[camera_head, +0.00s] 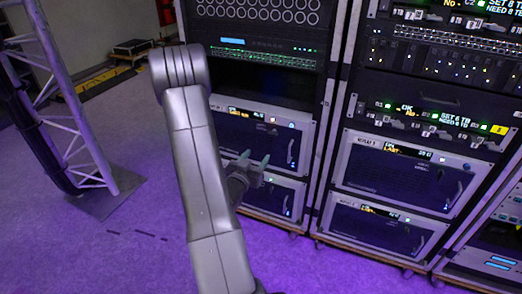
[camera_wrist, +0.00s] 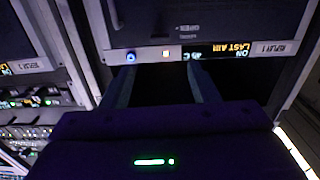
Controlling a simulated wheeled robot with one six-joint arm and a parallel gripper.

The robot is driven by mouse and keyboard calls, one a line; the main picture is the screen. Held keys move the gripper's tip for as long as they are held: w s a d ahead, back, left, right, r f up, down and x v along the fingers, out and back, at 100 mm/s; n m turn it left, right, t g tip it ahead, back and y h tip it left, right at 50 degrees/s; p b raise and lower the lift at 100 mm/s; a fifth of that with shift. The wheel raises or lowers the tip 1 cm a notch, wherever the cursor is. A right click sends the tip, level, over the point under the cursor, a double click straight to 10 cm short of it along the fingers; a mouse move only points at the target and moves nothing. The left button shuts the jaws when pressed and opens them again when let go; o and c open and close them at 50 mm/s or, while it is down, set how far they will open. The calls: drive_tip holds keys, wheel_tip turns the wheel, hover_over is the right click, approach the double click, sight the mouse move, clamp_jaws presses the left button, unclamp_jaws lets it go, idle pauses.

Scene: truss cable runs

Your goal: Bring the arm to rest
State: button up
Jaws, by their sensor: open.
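My arm (camera_head: 195,165) rises across the middle of the head view, bent at the top, and partly hides the left rack. My gripper (camera_head: 255,160) is open just right of the arm, in front of the lower units of that rack. In the wrist view its two fingers (camera_wrist: 163,82) stand apart with only a dark gap between them. Nothing is held. Beyond the fingertips is the edge of a rack unit (camera_wrist: 215,48) with a small lit display, its lettering upside down. I cannot tell how far the fingertips are from it.
A second rack (camera_head: 395,170) with lit panels stands to the right, and more equipment (camera_head: 500,240) at the right edge. A metal truss (camera_head: 70,110) on a flat base plate (camera_head: 107,195) stands at left. The purple-lit floor (camera_head: 130,250) between truss and racks is mostly clear.

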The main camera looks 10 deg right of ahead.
drive_tip(key=shift+s+a, duration=0.25)
drive_tip(key=shift+s, duration=0.15)
drive_tip(key=shift+w, duration=0.1)
drive_tip(key=x, duration=1.3)
drive_tip(key=shift+w+d+b, duration=0.25)
drive_tip(key=shift+w+b, duration=0.05)
drive_tip(key=shift+s, duration=0.1)
